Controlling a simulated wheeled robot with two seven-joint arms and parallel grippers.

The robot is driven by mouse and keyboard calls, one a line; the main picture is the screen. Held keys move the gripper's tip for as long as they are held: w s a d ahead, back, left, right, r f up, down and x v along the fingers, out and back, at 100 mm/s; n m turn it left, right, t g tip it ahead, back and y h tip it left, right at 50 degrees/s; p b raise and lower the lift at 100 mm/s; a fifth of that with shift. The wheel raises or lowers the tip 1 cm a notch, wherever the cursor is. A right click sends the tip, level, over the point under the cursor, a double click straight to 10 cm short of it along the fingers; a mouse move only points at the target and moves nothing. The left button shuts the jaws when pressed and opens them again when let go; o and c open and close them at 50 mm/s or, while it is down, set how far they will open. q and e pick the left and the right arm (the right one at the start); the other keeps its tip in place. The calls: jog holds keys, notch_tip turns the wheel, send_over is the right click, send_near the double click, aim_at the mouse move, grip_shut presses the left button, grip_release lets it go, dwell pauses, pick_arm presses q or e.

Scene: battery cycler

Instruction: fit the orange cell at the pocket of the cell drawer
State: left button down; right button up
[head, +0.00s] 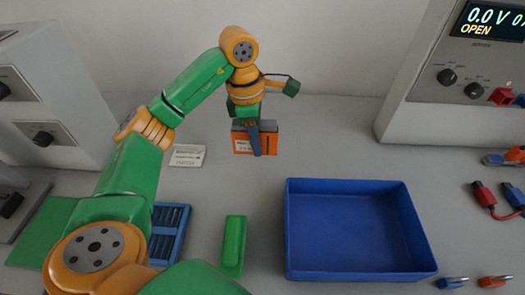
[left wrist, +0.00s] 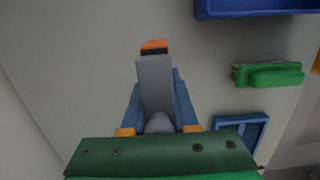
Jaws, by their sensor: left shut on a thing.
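The orange cell (head: 270,140), a boxy block with a white label and grey upper part, is in the jaws of my left gripper (head: 254,138). It looks upright and held above the grey bench. In the left wrist view the blue fingers of my left gripper (left wrist: 160,105) flank a grey slab with an orange end (left wrist: 153,46). A blue slotted frame (head: 172,222), possibly the cell drawer, lies left of the cell and nearer me, partly hidden by my left arm. It also shows in the left wrist view (left wrist: 258,122). I cannot make out its pocket clearly. My right gripper is out of view.
An empty blue tray (head: 360,235) lies at right, with a green block (head: 233,245) beside it. A white card (head: 187,155) lies behind. A supply unit (head: 455,90) reading "OPEN" stands back right; clips and leads lie at far right. Grey instruments stand left.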

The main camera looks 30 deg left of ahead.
pick_arm(q)
jog(key=w+f, duration=0.1)
jog(key=f, duration=0.1)
jog(key=w+f, duration=0.1)
jog(key=w, duration=0.1)
jog(key=shift+a+f+p, duration=0.35)
jog(key=shift+a+f, duration=0.05)
notch_tip(320, 180, down, 4)
jog(key=shift+w+r+p, duration=0.1)
jog(key=shift+r+p, duration=0.15)
jog(key=shift+p, duration=0.4)
jog(key=shift+a, duration=0.1)
jog(key=shift+f, duration=0.15)
jog(key=c, duration=0.7)
grip_release()
jog(key=r, duration=0.6)
jog(key=shift+a+r+b, duration=0.1)
jog(key=shift+a+b, duration=0.15)
jog(key=shift+b, duration=0.15)
notch_tip(320, 180, up, 6)
jog(key=p, duration=0.2)
send_over(264, 162)
jog(key=s+a, duration=0.1)
jog(key=a, duration=0.1)
jog(key=shift+d, duration=0.1)
